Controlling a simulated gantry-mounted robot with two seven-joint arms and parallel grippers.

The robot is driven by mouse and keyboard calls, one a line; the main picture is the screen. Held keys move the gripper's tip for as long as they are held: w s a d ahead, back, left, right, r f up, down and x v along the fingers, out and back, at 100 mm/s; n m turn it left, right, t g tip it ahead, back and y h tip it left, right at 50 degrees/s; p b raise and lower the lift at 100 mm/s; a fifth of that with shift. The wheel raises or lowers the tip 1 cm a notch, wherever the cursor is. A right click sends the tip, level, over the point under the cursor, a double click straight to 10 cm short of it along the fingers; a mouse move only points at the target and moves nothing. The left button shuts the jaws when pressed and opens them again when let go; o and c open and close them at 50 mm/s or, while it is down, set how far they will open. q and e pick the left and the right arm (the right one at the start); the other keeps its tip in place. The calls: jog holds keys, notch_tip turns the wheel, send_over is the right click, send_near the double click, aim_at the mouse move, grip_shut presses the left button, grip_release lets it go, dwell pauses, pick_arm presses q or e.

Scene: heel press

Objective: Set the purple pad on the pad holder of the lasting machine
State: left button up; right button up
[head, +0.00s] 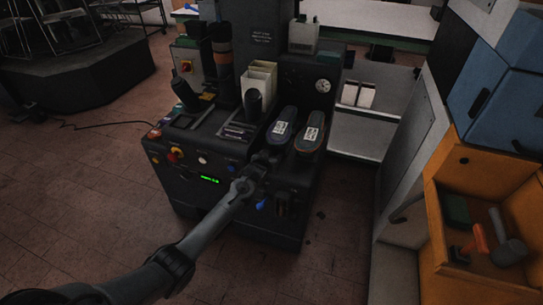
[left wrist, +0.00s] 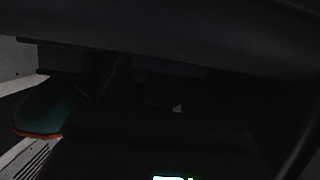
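The lasting machine (head: 190,150) is a dark cabinet with a sloping control top in the middle of the head view. My left arm reaches up to its front, and my left gripper (head: 268,158) is just in front of and below the two shoe-shaped pieces. The arm hides its fingertips, so I cannot tell whether it is open or holds anything. My right gripper is not in view.
Two shoe-shaped pieces with white labels, a left one (head: 283,126) and a right one (head: 311,131), stand on the machine. A cream bin (head: 260,80) stands behind. An orange cabinet (head: 450,215) with tools is at right.

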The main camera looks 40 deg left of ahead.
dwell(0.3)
pick_arm(q)
jog(key=shift+r, duration=0.25)
jog(key=p+v, duration=0.6)
jog(key=v, duration=0.5)
jog(key=s+d+f+m+g+h, duration=0.1)
jog(key=s+d+g, duration=0.1)
jog(key=s+d, duration=0.5)
jog(key=s+d+f+m+g+h, duration=0.1)
jog(key=s+d+m+g+h, duration=0.1)
jog(key=s+d, duration=0.6)
jog(key=s+d+f+m+g+h, duration=0.2)
jog(key=s+d, duration=0.5)
jog(key=s, duration=0.1)
jog(key=shift+s+d, duration=0.15)
jog(key=shift+d, duration=0.1)
jog(key=shift+o, duration=0.2)
jog(key=s+d+r+m+g+h, duration=0.1)
jog(key=s+d+r+m+g, duration=0.1)
jog(key=s, duration=0.7)
jog(key=shift+d+r+g, duration=0.4)
jog(key=shift+d+r, duration=0.1)
jog(key=shift+d, duration=0.65)
